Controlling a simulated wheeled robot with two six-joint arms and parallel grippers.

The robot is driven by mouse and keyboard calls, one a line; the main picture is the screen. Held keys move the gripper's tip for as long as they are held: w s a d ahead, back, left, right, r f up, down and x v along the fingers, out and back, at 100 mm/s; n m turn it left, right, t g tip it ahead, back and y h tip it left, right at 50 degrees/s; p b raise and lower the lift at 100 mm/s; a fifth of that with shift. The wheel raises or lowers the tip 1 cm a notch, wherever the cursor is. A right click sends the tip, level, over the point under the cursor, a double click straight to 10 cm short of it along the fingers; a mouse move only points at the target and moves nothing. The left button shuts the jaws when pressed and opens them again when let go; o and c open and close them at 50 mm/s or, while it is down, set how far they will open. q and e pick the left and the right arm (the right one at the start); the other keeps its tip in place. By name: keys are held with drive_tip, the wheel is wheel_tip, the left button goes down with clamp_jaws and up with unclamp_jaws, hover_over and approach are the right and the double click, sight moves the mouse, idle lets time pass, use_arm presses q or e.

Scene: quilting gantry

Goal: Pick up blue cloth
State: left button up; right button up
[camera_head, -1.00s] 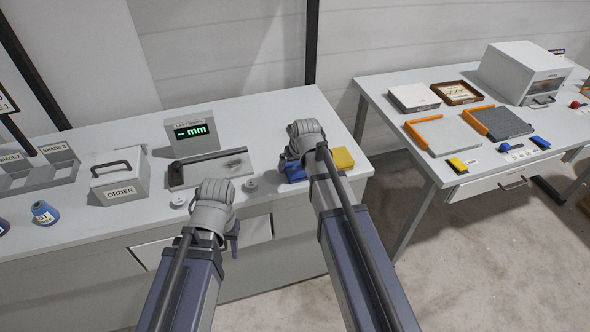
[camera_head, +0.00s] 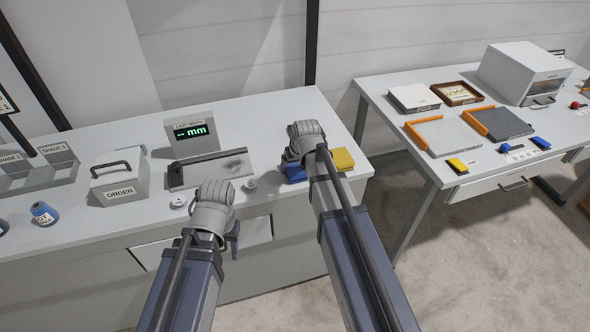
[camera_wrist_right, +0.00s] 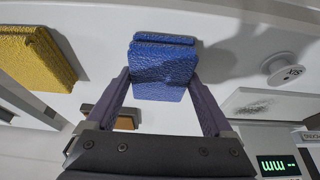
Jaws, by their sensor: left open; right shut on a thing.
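The folded blue cloth (camera_wrist_right: 165,62) sits between the two fingers of my right gripper (camera_wrist_right: 161,82) in the right wrist view. The gripper is shut on it. In the head view only part of the blue cloth (camera_head: 294,173) shows, beside my right wrist (camera_head: 304,142), which hides the fingers. I cannot tell whether the cloth touches the table. My left gripper (camera_head: 234,238) is open and empty at the table's front edge, left of the cloth and apart from it.
A yellow cloth (camera_head: 342,159) lies close right of the blue one on the white table. A grey tray (camera_head: 208,171), a width display (camera_head: 190,132), small spools (camera_head: 250,185) and an order box (camera_head: 120,178) stand to the left. A second table (camera_head: 375,88) is at the right.

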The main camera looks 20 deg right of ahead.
sight(295, 167)
drive_tip(key=shift+r, duration=0.1)
wheel_tip(295, 167, up, 10)
drive_tip(key=p, duration=1)
drive_tip(key=shift+r, duration=0.15)
drive_tip(key=o, duration=0.7)
drive_tip(key=c, duration=0.6)
drive_tip(key=shift+o, duration=0.2)
